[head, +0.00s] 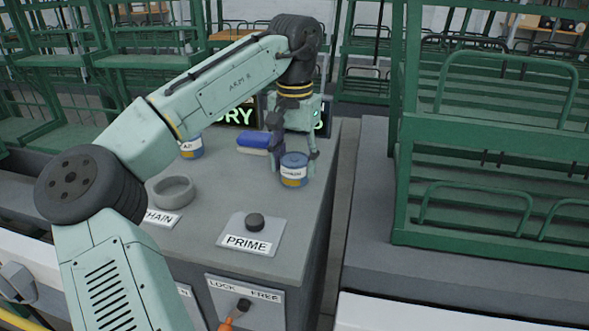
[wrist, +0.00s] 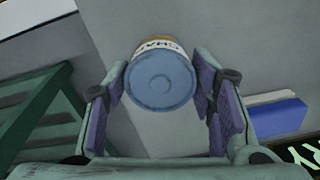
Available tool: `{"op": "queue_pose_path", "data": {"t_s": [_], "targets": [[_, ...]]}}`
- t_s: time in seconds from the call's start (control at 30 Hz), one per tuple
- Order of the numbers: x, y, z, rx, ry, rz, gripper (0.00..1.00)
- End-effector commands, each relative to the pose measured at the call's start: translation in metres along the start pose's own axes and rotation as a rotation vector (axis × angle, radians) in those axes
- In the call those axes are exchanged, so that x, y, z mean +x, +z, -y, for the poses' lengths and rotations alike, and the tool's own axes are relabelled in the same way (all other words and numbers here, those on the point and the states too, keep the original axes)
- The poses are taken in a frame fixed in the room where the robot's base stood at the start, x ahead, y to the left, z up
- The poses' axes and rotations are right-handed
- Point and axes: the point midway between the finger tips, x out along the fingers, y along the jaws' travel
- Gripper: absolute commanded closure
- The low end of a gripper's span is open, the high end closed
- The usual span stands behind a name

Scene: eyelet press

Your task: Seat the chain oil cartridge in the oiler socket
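The chain oil cartridge (head: 294,169) is a small blue can with an orange band and a white label. It stands upright on the grey bench top near its right edge. In the wrist view its round blue lid (wrist: 160,80) and part of a "CHAIN" label show. My gripper (head: 294,160) points down over it, one finger on each side. The fingers are spread, with narrow gaps seeming to show beside the can; firm contact is not visible. The oiler socket (head: 173,191) is a grey ring on the bench, left of the cartridge, behind a "CHAIN" plate.
Another blue can (head: 190,146) stands at the back left, partly behind my arm. A blue block (head: 253,140) lies behind the cartridge. A "PRIME" button (head: 254,222) sits in front; an orange-handled LOCK/FREE lever (head: 236,312) is on the bench front. Green racks (head: 490,190) stand right.

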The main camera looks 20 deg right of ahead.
Motion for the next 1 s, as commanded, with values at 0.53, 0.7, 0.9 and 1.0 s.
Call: {"op": "queue_pose_path", "data": {"t_s": [0.53, 0.7, 0.9, 1.0], "targets": [[0.000, 0.000, 0.000, 0.000, 0.000, -0.001, 0.83], [-0.003, 0.000, 0.000, 0.000, 0.000, -0.002, 0.83], [-0.030, -0.001, -0.001, -0.001, 0.001, -0.004, 0.83], [-0.052, -0.001, -0.001, -0.001, 0.000, -0.004, 0.83]]}}
